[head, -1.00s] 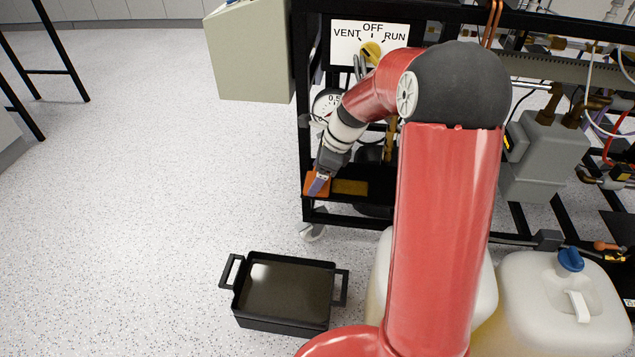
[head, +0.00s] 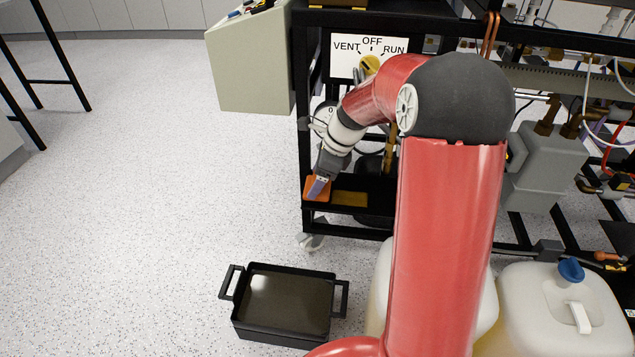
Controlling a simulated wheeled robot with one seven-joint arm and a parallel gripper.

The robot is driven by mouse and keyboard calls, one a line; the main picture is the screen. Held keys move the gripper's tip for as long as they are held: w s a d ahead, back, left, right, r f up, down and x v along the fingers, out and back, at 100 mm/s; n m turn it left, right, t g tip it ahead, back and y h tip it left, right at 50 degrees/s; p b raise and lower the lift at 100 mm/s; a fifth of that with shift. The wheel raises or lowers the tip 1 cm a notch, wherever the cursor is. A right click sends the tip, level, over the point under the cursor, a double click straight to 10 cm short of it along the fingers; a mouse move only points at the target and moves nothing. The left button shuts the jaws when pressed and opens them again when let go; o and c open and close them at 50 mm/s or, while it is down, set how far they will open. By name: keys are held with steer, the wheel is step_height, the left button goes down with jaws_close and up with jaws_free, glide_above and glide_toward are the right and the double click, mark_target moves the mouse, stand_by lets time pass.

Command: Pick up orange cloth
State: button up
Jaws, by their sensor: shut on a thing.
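The orange cloth (head: 311,189) lies at the left end of the low black shelf of the rig frame. My gripper (head: 317,190) points down at it from above, with its fingertips at the cloth. It is shut on the orange cloth, though the fingers hide part of it and the grip itself is small in the view. I cannot tell whether the cloth is lifted clear of the shelf.
A yellow-brown block (head: 349,199) lies beside the cloth on the shelf (head: 345,208). A black tray (head: 286,338) with handles stands on the floor below. A dial panel (head: 345,58) and a grey-green box (head: 248,65) are above.

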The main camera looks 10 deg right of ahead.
step_height(320, 180, up, 18)
steer(key=p, duration=0.2)
steer(key=shift+f+p, duration=0.2)
steer(key=shift+p, duration=0.2)
